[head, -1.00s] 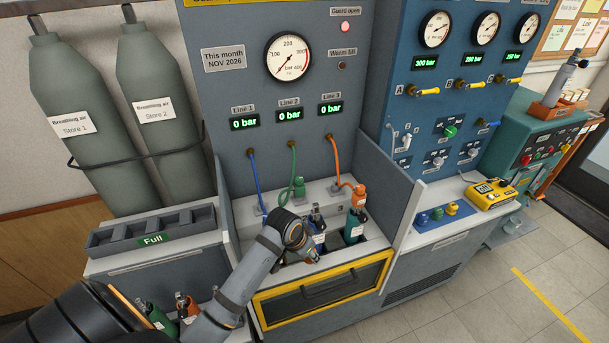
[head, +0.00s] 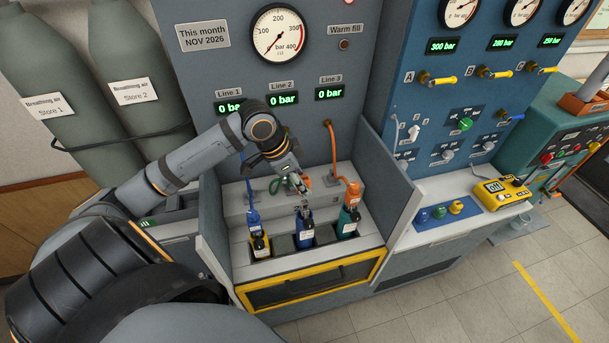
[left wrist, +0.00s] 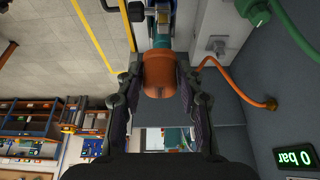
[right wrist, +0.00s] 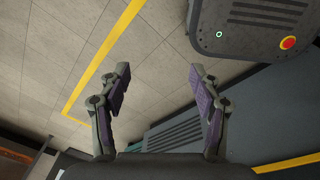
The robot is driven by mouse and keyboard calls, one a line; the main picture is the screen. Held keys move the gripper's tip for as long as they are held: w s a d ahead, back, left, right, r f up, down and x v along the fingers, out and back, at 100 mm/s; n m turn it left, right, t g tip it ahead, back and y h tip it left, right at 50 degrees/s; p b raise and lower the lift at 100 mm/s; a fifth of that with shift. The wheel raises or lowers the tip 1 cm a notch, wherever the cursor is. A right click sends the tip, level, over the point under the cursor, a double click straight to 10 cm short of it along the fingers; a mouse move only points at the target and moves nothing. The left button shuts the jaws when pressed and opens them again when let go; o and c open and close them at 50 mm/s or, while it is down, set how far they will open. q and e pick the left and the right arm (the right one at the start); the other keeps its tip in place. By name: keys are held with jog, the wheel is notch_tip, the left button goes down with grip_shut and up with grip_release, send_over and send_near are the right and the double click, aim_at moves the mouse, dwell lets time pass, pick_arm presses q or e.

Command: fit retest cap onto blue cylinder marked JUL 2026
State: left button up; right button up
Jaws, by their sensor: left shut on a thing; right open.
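My left gripper (head: 298,178) is above the bench's cylinder slots, pointing down and right. It is shut on an orange cap-like piece (head: 306,182), which also appears between the fingers in the left wrist view (left wrist: 158,76). A blue cylinder (head: 305,238) with a dark valve and white label stands upright in the middle slot, just below the gripper. Its label is too small to read. A gap between the orange piece and the cylinder cannot be judged. My right gripper (right wrist: 160,90) is open and empty above the floor in the right wrist view.
A teal cylinder (head: 347,222) with an orange hose connector (head: 351,190) stands right of the blue one. A yellow-and-dark cylinder (head: 260,243) under a blue connector stands left. A side panel (head: 392,195) bounds the bench on the right. A green hose (head: 279,184) hangs behind.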

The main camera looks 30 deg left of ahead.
pick_arm(q)
jog(key=shift+w+f+b, duration=0.2)
jog(key=shift+f+b, duration=0.2)
jog(key=shift+f, duration=0.15)
jog(key=f+b, duration=0.2)
jog(key=shift+w+f+b, duration=0.3)
jog(key=shift+f+b, duration=0.05)
jog(key=shift+f, duration=0.05)
jog(key=shift+f+b, duration=0.6)
jog(key=shift+b, duration=0.1)
jog(key=shift+s+r+p, duration=0.1)
jog(key=shift+r+p, duration=0.1)
jog(key=shift+p, duration=0.2)
jog(key=shift+a+f, duration=0.1)
pick_arm(e)
jog(key=f, duration=0.1)
jog(key=w+f, duration=0.1)
jog(key=f, duration=0.2)
jog(key=shift+w, duration=0.25)
pick_arm(q)
jog(key=shift+p, duration=0.4)
pick_arm(e)
jog(key=shift+d+r, duration=0.1)
jog(key=shift+r, duration=0.15)
pick_arm(q)
jog(key=shift+f+b, duration=0.3)
jog(key=shift+f, duration=0.1)
pick_arm(e)
jog(key=shift+s+d+f, duration=0.1)
jog(key=shift+f, duration=0.15)
